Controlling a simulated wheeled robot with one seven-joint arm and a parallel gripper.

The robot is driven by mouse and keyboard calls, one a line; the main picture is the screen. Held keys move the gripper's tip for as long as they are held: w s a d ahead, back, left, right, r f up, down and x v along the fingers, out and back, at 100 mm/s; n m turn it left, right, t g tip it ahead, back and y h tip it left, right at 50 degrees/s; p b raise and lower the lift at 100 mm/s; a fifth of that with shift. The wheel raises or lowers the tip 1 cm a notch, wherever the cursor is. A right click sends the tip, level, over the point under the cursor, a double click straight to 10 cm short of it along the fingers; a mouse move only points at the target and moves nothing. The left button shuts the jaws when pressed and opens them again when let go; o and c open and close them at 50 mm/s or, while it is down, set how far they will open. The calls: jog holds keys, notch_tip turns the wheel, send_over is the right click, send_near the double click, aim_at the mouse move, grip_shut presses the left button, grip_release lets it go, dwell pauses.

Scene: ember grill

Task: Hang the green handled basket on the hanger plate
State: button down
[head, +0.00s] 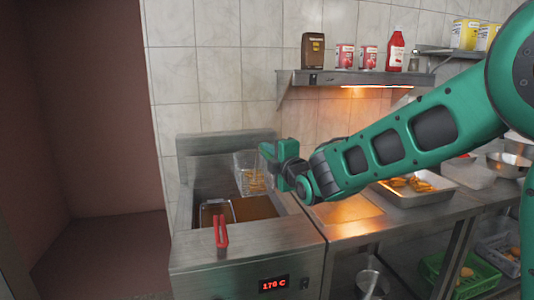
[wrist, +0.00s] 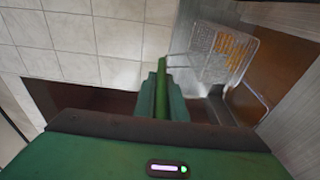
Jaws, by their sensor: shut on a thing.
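The green handled basket (head: 249,173) is a wire basket with golden fries in it, held above the right part of the fryer's oil well. In the wrist view the basket (wrist: 220,52) extends to the upper right, and its green handle (wrist: 162,88) lies between the fingers. My gripper (head: 272,153) is shut on this handle; it also shows in the wrist view (wrist: 162,103). The upright steel panel at the fryer's back (head: 215,147) looks like the hanger plate. The basket appears in front of its right part; I cannot tell whether they touch.
A second basket with a red handle (head: 221,230) sits in the left of the fryer (head: 247,252). A steel counter (head: 345,215) and a tray of fried food (head: 412,196) are to the right. A wall shelf (head: 350,78) holds bottles and cans above.

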jog(key=shift+r, duration=0.1)
jog(key=c, duration=1.7)
grip_release()
jog(key=shift+w, duration=0.1)
jog(key=shift+f, duration=0.2)
jog(key=shift+s, duration=0.2)
